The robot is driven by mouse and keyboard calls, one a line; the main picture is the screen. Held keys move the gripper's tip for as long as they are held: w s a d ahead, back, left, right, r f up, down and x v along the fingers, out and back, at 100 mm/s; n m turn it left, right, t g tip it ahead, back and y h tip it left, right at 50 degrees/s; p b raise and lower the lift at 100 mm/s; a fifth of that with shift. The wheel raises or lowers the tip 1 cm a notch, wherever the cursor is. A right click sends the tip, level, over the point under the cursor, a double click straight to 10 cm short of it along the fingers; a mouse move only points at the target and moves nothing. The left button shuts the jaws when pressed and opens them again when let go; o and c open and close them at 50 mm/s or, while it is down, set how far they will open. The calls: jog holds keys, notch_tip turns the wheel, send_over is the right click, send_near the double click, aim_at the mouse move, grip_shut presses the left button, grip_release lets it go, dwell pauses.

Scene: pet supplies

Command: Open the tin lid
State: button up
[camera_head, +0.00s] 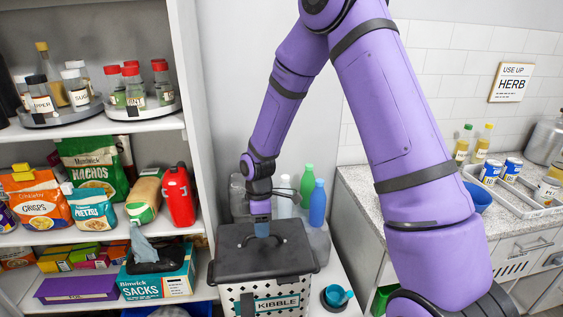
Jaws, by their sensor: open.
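The kibble tin (303,287) is a white, perforated box with a "KIBBLE" label on its front, standing on a white surface at the bottom middle. Its dark grey lid (235,268) lies flat across the top and looks closed. My gripper (262,232) points down over the back middle of the lid, with its blue-grey finger end close to the lid's top. It is open. I cannot tell whether it touches the lid or has a handle between its fingers, as the fingertips are small and partly hidden.
A blue bottle (317,203) and a green bottle (307,184) stand behind the tin. A teal scoop cup (337,296) is at its right. Packed shelves with a Sacks box (158,284) are close on the left. A counter (360,190) with a dish rack is at right.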

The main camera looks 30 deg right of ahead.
notch_tip(320, 180, up, 10)
jog(key=w+f, duration=0.1)
jog(key=w, duration=0.1)
jog(key=s+d+r+m+t, duration=0.1)
jog(key=s+r+m, duration=0.1)
jog(key=s+r, duration=0.2)
jog(key=s+d+r+m+t+h, duration=0.1)
jog(key=s+r+m, duration=0.2)
jog(key=r, duration=0.7)
jog(key=shift+s+d, duration=0.35)
jog(key=shift+s, duration=0.7)
jog(key=shift+f, duration=0.1)
jog(key=w+a+f+n+g, duration=0.15)
jog(key=w+f+n, duration=0.5)
jog(key=f, duration=0.65)
jog(key=shift+m+g+y, duration=0.25)
jog(key=shift+m+y, duration=0.15)
jog(key=shift+m, duration=0.35)
notch_tip(320, 180, down, 11)
jog(key=shift+a+r, duration=0.1)
jog(key=shift+a, duration=0.05)
grip_shut()
